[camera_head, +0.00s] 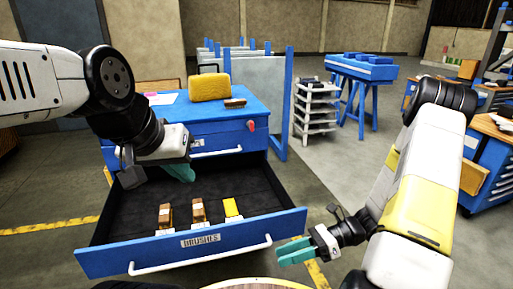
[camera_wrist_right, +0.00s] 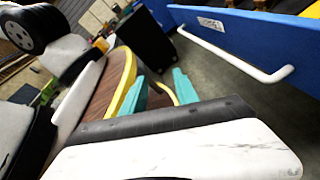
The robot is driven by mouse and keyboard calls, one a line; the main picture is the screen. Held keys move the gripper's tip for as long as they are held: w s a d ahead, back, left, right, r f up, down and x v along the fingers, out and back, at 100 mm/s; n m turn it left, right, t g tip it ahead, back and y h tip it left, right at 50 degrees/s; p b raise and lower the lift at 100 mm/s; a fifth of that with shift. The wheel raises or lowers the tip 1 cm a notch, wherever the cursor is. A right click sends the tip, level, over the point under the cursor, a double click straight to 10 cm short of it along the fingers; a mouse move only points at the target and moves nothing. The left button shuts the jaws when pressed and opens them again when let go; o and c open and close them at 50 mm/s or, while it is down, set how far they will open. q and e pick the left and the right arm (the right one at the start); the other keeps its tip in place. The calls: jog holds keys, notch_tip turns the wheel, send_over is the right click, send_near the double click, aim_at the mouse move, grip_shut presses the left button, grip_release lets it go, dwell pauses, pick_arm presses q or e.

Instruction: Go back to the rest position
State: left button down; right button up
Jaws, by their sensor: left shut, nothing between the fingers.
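My left gripper (camera_head: 181,172), with teal fingers, is shut and empty. It hangs above the back left part of an open blue drawer (camera_head: 150,252). My right gripper (camera_head: 297,252) is in front of the drawer's right front corner. The right wrist view shows its two teal fingers (camera_wrist_right: 158,91) apart with nothing between them. Two brown brushes (camera_head: 165,215) (camera_head: 198,210) and a yellow item (camera_head: 232,208) stand in the dark drawer, near its front panel labelled BRUSHES. The drawer's white handle (camera_wrist_right: 235,52) also shows in the right wrist view.
The blue cabinet (camera_head: 225,138) carries a yellow case (camera_head: 209,87), a dark-bristled brush (camera_head: 235,103) and a paper sheet (camera_head: 161,99). A grey shelf rack (camera_head: 316,112) and a blue trestle stand (camera_head: 361,72) are behind. A workbench (camera_head: 488,165) stands at right. Floor between is clear.

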jog(key=s+d+r+n+t+h, duration=0.1)
jog(key=d+r+n+t+h, duration=0.1)
jog(key=r+n, duration=0.5)
jog(key=s+d+r+n+t+h, duration=0.1)
jog(key=r+n+t+h, duration=0.3)
jog(key=r, duration=0.8)
jog(key=s+d+r+n+t+h, duration=0.1)
jog(key=d+r+n+t+h, duration=0.1)
jog(key=r+n+h, duration=0.4)
notch_tip(320, 180, up, 4)
jog(key=d+n, duration=0.1)
jog(key=n, duration=0.3)
jog(key=shift+f+t+h, duration=0.2)
jog(key=shift+t+h, duration=0.1)
jog(key=shift+t, duration=0.1)
jog(key=shift+s+a, duration=0.1)
